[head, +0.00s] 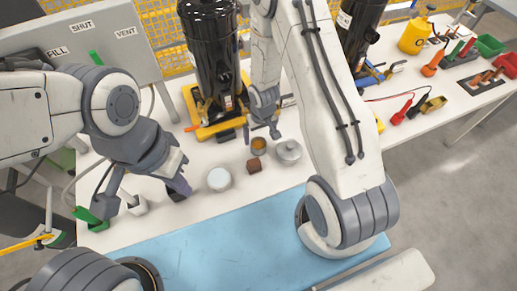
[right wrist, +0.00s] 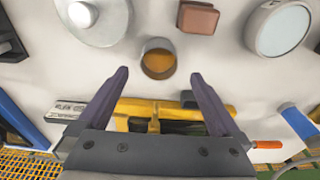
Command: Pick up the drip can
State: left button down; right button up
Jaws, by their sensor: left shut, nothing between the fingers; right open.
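The drip can appears to be the small grey open can with amber inside (head: 258,146), standing on the white table; it also shows in the right wrist view (right wrist: 158,60). My right gripper (head: 262,133) is open and empty just behind the can in the head view. In the right wrist view its two dark purple fingers (right wrist: 158,76) point toward the can, which sits just beyond and between the tips, apart from them. My left gripper (head: 181,186) is shut and empty, low over the table's left part, well away from the can.
A brown block (head: 254,165), a silver lidded pot (head: 289,152) and a round pale-topped jar (head: 219,179) stand close around the can. A black cylinder (head: 212,50) on a yellow base (head: 216,130) stands behind. A blue mat (head: 230,240) lies along the front.

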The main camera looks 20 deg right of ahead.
aim_at(259, 144)
jog(key=f, duration=0.1)
jog(key=f+b, duration=0.1)
jog(key=f, duration=0.1)
jog(key=shift+w+f, duration=0.25)
jog(key=shift+f, duration=0.05)
jog(key=shift+w+f, duration=0.15)
jog(key=shift+f, duration=0.9)
jog(key=shift+w+f, duration=0.15)
jog(key=shift+f, duration=0.85)
grip_shut()
pick_arm(q)
notch_tip(259, 144, down, 2)
jog(key=shift+f, duration=0.1)
pick_arm(e)
jog(key=shift+r, duration=0.15)
